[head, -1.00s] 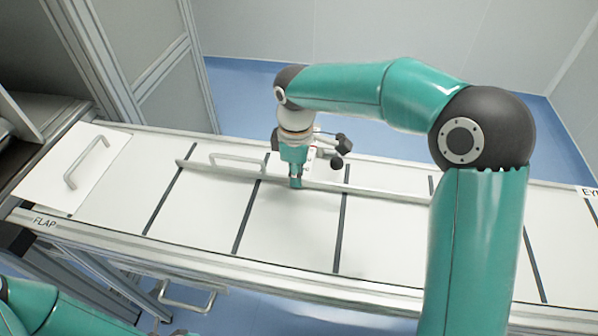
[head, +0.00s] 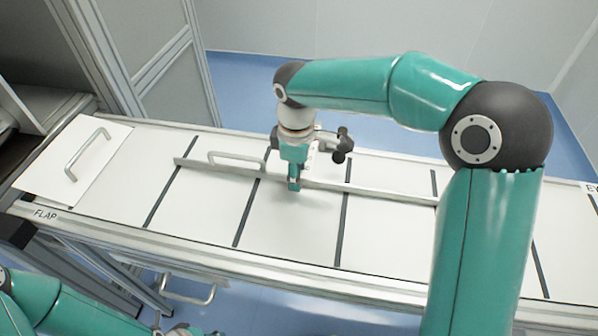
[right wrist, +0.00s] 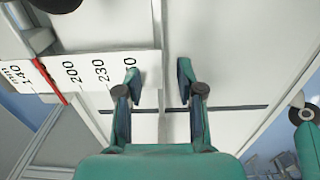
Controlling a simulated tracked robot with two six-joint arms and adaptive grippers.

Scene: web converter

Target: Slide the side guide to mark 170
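The side guide (head: 375,194) is a long thin metal rail lying along the white table in the head view. My right gripper (head: 293,185) is down at the rail near its middle. In the right wrist view its two fingers (right wrist: 158,82) are apart, with the pale strip of the rail (right wrist: 161,115) running between them; contact cannot be told. A white scale (right wrist: 85,72) beside the left finger reads 140, 200, 230 and a partly hidden number. A red line (right wrist: 48,82) lies between 140 and 200. My left gripper is out of view; only left arm links show.
A white flap plate with a handle (head: 88,155) lies at the table's left end, by the FLAP label (head: 46,214). A U-shaped handle (head: 238,156) stands by the rail, left of my right gripper. Dark strips (head: 342,225) cross the table. Its front part is clear.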

